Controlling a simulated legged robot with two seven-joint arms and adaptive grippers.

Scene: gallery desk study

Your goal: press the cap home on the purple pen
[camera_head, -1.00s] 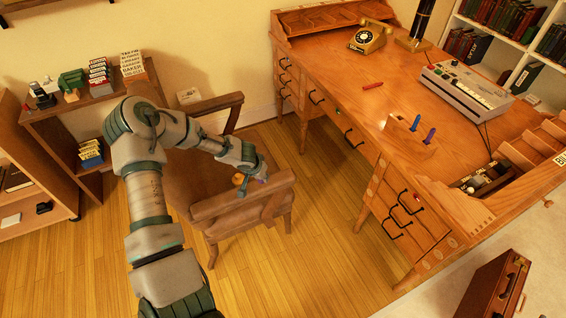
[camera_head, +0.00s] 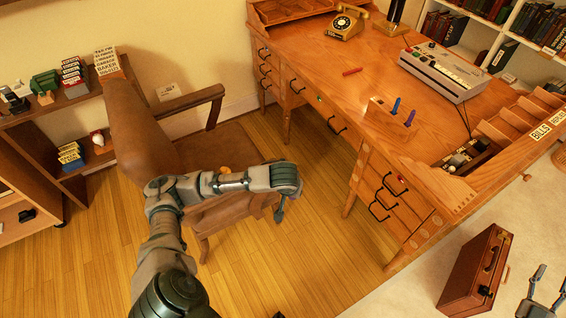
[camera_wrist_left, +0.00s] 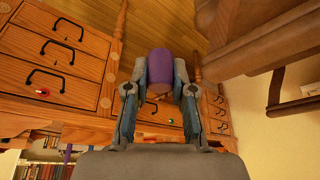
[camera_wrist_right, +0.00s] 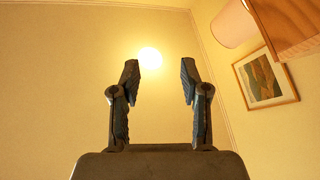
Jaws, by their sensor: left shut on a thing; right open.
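My left gripper (camera_head: 281,208) is over the front of the chair, left of the desk. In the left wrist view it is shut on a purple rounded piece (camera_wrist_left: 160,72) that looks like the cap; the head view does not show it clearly. The purple pen (camera_head: 410,118) stands upright in a wooden holder (camera_head: 377,110) on the desk, beside a blue pen (camera_head: 396,106). My right gripper (camera_head: 540,290) is at the lower right of the head view, open and empty, also in the right wrist view (camera_wrist_right: 160,85).
The brown chair (camera_head: 140,130) stands close to my left arm. A red-brown case (camera_head: 468,275) is at the lower right. The desk's middle is mostly clear.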

